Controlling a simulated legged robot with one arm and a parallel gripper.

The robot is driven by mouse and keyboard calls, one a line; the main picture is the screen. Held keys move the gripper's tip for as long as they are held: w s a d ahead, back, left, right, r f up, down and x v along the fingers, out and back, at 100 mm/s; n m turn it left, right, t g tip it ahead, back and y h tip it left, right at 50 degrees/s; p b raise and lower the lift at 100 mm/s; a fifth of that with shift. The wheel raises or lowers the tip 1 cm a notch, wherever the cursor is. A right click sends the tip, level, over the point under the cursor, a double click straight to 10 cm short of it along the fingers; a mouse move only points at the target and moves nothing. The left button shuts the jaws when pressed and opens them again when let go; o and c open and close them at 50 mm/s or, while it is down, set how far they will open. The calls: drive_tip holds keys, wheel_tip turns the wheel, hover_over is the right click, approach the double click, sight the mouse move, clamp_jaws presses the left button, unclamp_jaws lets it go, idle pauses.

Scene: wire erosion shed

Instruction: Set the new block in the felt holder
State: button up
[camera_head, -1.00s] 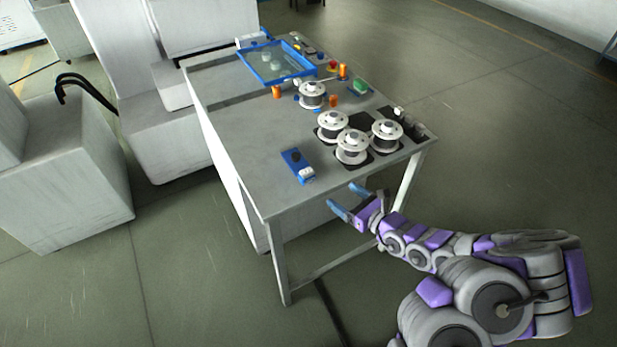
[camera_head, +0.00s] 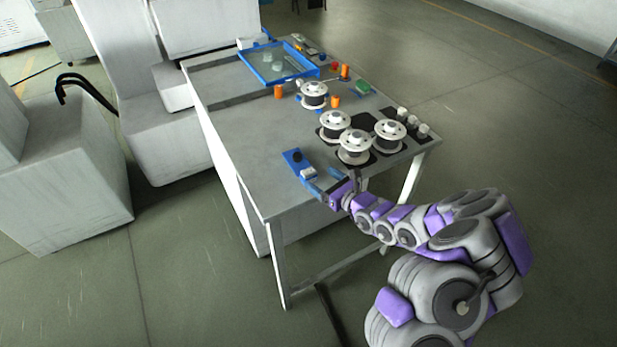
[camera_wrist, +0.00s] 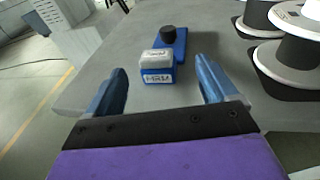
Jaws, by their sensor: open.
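A small block with a pale top and a blue, lettered front (camera_wrist: 157,68) sits at the near end of a blue piece with a black knob (camera_wrist: 172,45). In the head view the block (camera_head: 308,173) and the blue piece (camera_head: 293,156) lie near the table's front edge. My gripper (camera_head: 325,180) is open at that edge, close to the block. In the wrist view the block stands ahead, between the lines of the open fingers (camera_wrist: 160,80), and nothing is held. I cannot tell which thing is the felt holder; dark pads (camera_head: 361,122) lie among the spools.
Several white spools (camera_head: 355,145) stand to the right of the block on the grey table (camera_head: 240,135). Pale cylinders (camera_head: 412,121) line the right edge. A blue-rimmed tray (camera_head: 280,65) and small orange items are farther back. The table's left middle is clear.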

sight(310, 172)
drive_tip(key=b+x, duration=0.1)
drive_tip(key=x, duration=0.2)
drive_tip(key=shift+w+a+f, duration=0.1)
drive_tip(key=shift+a+f, duration=0.05)
drive_tip(key=shift+a, duration=0.25)
drive_tip(key=shift+w+a, duration=0.45)
drive_tip(key=shift+c, duration=0.3)
drive_tip(key=shift+d, duration=0.1)
drive_tip(key=c, duration=1.2)
